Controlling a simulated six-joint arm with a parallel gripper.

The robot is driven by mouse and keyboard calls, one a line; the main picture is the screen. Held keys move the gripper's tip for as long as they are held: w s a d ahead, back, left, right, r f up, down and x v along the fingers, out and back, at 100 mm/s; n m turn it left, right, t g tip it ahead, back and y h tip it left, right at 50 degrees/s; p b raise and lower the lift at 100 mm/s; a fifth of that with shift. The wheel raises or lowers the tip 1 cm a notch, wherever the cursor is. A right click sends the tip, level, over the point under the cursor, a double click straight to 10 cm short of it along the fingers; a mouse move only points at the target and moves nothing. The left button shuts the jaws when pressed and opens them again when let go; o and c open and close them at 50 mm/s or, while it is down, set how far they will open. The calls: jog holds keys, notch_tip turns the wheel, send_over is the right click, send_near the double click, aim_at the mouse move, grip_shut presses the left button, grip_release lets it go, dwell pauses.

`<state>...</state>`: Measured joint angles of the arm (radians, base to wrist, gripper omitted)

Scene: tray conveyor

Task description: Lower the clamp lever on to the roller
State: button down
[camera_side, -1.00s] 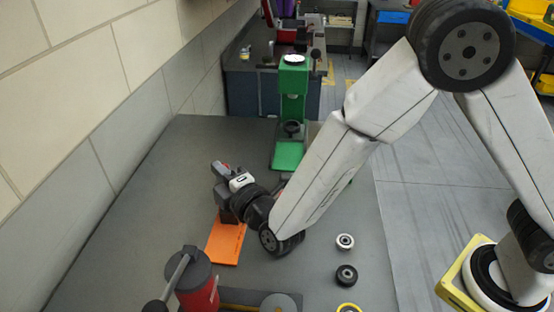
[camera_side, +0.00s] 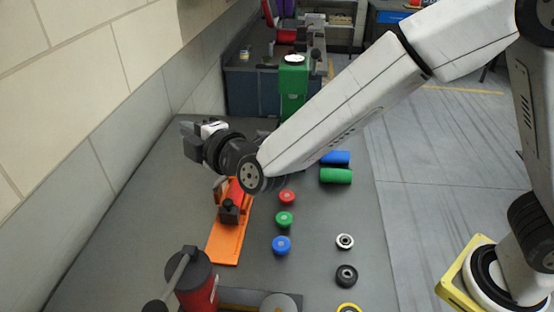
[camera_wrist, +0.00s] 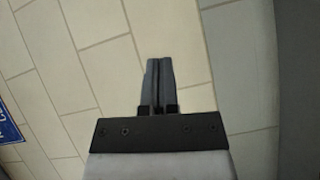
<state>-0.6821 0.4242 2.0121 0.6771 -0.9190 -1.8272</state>
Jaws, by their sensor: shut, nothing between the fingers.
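The orange base plate (camera_side: 226,243) of the clamp lies on the table, left of centre in the side view. A dark block (camera_side: 229,211) stands on it, with a red part (camera_side: 235,190) behind the block. I cannot tell whether that red part is the roller or the lever, and my wrist hides what is above it. My gripper (camera_side: 186,127) is raised, up and left of the clamp, apart from it. In the wrist view its fingers (camera_wrist: 158,72) are together and empty, against the tiled wall.
Red (camera_side: 287,197), green (camera_side: 284,219) and blue (camera_side: 281,245) discs stand right of the plate. A blue cylinder (camera_side: 336,157) and a green cylinder (camera_side: 336,175) lie farther back. A green stand (camera_side: 293,85) is behind. A red canister (camera_side: 197,285) stands in front. The tiled wall (camera_side: 110,80) bounds the left.

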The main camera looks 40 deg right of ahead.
jog(key=w+a+f+g+y, duration=0.2)
jog(key=w+a+g+y, duration=0.1)
jog(key=w+a+g, duration=0.55)
jog(key=s+d+r+m+g+h, duration=0.25)
jog(key=d+m+g+h, duration=0.35)
jog(key=d, duration=0.6)
jog(key=f, duration=0.1)
jog(key=f+n, duration=0.1)
jog(key=f, duration=0.1)
jog(key=w+f+n, duration=0.1)
jog(key=f, duration=0.1)
jog(key=shift+a+g+y, duration=0.15)
jog(key=shift+g+y, duration=0.1)
jog(key=shift+y, duration=0.05)
dwell(0.5)
